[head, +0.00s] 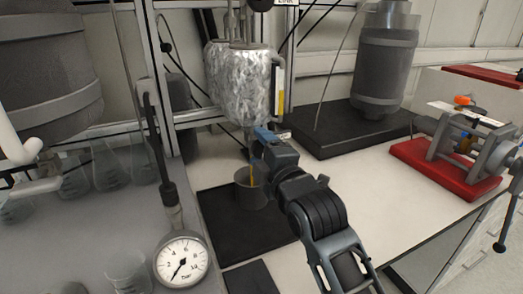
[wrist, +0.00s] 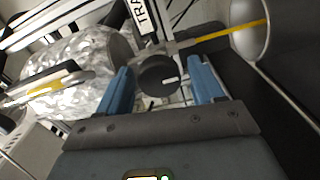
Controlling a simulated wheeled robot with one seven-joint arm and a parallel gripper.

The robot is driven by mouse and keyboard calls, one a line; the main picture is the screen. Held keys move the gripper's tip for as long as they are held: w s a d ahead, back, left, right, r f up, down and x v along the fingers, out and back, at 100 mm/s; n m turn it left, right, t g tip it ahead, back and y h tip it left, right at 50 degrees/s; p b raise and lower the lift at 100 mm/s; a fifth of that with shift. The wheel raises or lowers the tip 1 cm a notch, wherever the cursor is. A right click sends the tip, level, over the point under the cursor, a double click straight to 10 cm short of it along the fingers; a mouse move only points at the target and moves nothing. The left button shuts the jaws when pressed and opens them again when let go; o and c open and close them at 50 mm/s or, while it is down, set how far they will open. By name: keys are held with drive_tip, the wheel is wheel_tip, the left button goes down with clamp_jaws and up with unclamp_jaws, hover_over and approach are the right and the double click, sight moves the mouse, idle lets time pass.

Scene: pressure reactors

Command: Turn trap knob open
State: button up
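The trap knob (wrist: 157,76) is a round black knob with a white mark pointing right in the wrist view. Next to it is a label (wrist: 143,14) reading "TRA", the rest cut off. My gripper (wrist: 161,75) is open, with a blue finger on each side of the knob and small gaps visible. In the head view my gripper (head: 265,135) is below the foil-wrapped vessel (head: 238,85) and hides the knob. A yellow stream (head: 252,174) runs into a grey pot (head: 251,190); it also shows in the wrist view (wrist: 232,30).
A pressure gauge (head: 182,259) and glass flasks (head: 110,172) stand at the left. A dark mat (head: 228,232) lies under the pot. A grey cylinder (head: 385,70) on a black base stands behind right; a red-based device (head: 445,170) is farther right. White bench between is clear.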

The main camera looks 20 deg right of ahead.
drive_tip(key=shift+o, duration=0.3)
drive_tip(key=s+b, duration=0.1)
drive_tip(key=s, duration=0.6)
drive_tip(key=shift+s, duration=0.4)
